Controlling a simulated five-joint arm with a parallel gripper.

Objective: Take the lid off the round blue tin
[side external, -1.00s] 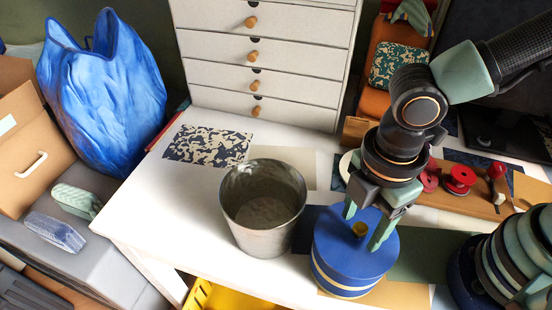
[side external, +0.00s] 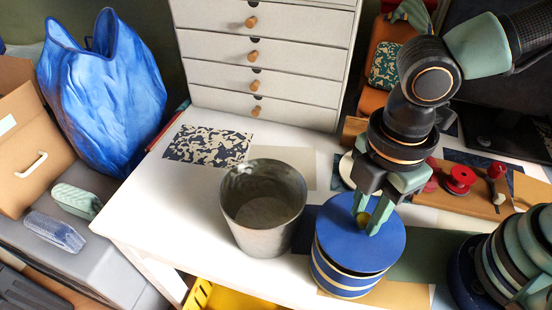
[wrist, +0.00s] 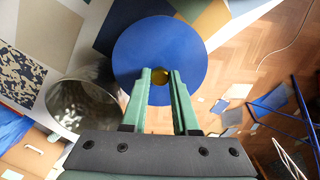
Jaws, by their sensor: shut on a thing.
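The round blue tin (side external: 338,284) with pale bands stands near the front edge of the white table. Its flat blue lid (side external: 335,238) is raised a little above the body and sits slightly to the right of it, with a dark gap under its edge. The wrist view shows the lid (wrist: 150,45) from above with the knob (wrist: 160,77) between the fingertips; there the lid hides the tin.
A grey metal bucket (side external: 262,238) stands close to the left of the tin. Red spools (side external: 459,180) stand on a wooden board behind. White drawers (side external: 265,70) stand at the back.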

